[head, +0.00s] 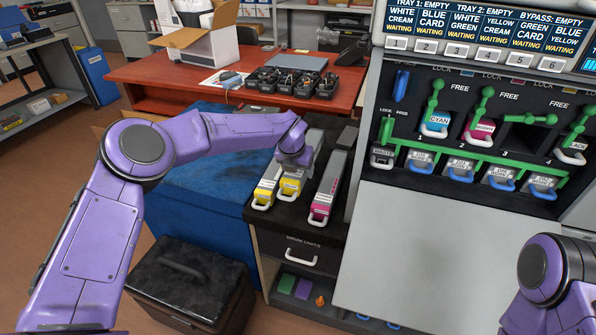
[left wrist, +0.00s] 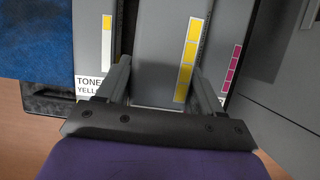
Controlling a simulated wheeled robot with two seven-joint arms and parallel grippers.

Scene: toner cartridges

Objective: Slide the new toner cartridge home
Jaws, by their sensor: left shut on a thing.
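A grey toner cartridge with a yellow label, the middle yellow cartridge (head: 290,187), lies on the dark cabinet top. My left gripper (head: 293,168) is over it from above and shut on it. In the left wrist view, the fingers (left wrist: 160,74) press on both sides of its grey body (left wrist: 155,45), with a yellow strip showing. A second yellow cartridge (head: 265,187) lies to its left, and a magenta cartridge (head: 327,190) lies to its right. On the printer, slot 3 (head: 522,137) is dark and open, its green lever lying sideways. My right gripper is out of view.
Cyan (head: 436,122) and magenta (head: 479,128) cartridges sit in slots 1 and 2. Green levers and a green rail (head: 470,155) stick out from the printer front. A red desk (head: 170,75) stands behind, and a black box (head: 188,285) stands on the floor.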

